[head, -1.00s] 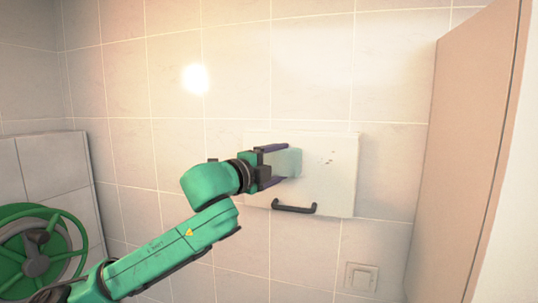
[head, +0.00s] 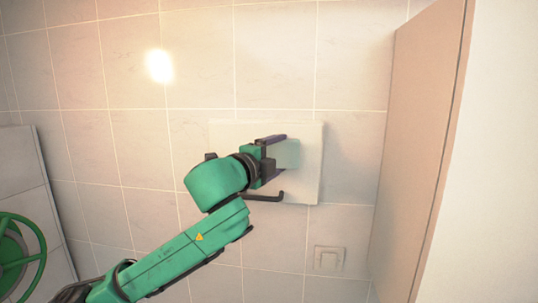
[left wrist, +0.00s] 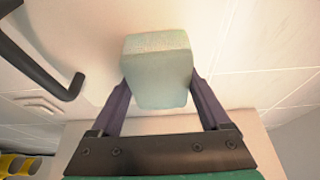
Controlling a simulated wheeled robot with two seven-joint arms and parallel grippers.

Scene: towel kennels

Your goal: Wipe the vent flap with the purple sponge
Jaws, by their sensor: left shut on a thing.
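The vent flap (head: 225,138) is a pale, square-cornered panel on the tiled wall, with a dark bar handle (head: 262,197) low on it. My left gripper (head: 279,154) is in front of the flap's right half. It is shut on a pale green block-shaped sponge (head: 291,153), not a purple one. The left wrist view shows the sponge (left wrist: 158,70) between the dark purple fingers, close to the flap; I cannot tell if they touch. My arm hides part of the flap and handle. The right gripper is not in view.
A beige partition (head: 418,145) stands to the right of the flap. A light wall switch (head: 329,259) sits below right. A green wheel (head: 14,258) is at the lower left. The wall above the flap is clear.

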